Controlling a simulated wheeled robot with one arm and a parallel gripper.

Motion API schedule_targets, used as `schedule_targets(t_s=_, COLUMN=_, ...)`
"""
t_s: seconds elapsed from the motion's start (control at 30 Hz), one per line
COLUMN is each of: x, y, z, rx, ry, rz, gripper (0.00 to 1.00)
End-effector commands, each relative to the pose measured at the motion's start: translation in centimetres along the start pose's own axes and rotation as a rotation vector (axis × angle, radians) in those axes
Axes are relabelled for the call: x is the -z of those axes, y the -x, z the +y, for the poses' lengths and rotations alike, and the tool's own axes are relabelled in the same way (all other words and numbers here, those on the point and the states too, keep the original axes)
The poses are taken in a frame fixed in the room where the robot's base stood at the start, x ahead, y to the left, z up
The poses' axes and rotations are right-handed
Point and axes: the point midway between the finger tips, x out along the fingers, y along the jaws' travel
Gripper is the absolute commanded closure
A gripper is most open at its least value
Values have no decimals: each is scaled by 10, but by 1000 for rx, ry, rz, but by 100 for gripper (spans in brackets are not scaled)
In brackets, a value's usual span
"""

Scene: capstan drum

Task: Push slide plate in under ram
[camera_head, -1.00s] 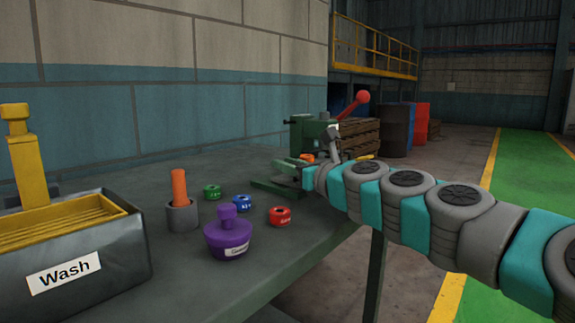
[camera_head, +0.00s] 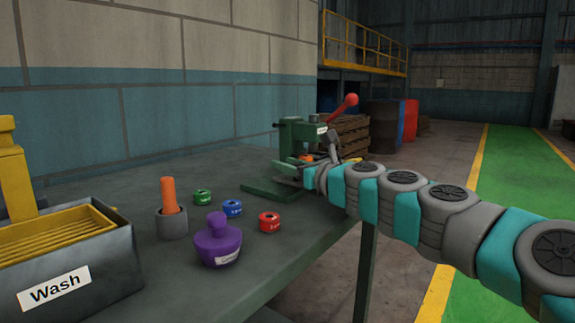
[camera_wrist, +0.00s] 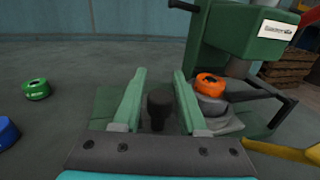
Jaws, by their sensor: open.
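The green press (camera_head: 298,133) with a red-balled lever (camera_head: 350,100) stands at the table's far end; its upper body, the ram head (camera_wrist: 240,40), shows in the wrist view. An orange ring (camera_wrist: 210,84) sits on a grey round seat (camera_wrist: 214,107) at the press, below and in front of the head. I cannot make out the slide plate's outline. My gripper (camera_wrist: 159,72) is open, its two green fingers either side of a dark upright knob (camera_wrist: 158,110). I cannot tell whether they touch it. In the head view my wrist partly hides the press's lower part.
Green (camera_head: 203,197), blue (camera_head: 232,208) and red (camera_head: 269,222) rings lie on the table (camera_head: 250,262). A purple knobbed piece (camera_head: 218,243), an orange peg in a grey cup (camera_head: 171,222) and the Wash box (camera_head: 100,276) stand nearby. A yellow object (camera_wrist: 285,152) is right of my gripper.

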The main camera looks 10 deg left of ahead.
Motion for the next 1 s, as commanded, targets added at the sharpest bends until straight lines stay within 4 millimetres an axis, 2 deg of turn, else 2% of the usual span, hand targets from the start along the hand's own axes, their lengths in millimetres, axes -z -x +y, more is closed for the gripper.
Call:
schedule_targets(t_s=0.17, x=-1, y=14, z=-2, rx=3, ry=0, rz=-1, gripper=58)
schedule_targets(t_s=0.4, x=-2, y=49, z=-2, rx=3, ry=0, rz=-3, gripper=58)
schedule_targets(t_s=0.6, x=0, y=69, z=-1, rx=1, ry=-1, rz=1, gripper=58)
schedule_targets(t_s=1.0, x=0, y=77, z=0, rx=0, ry=0, rz=0, gripper=58)
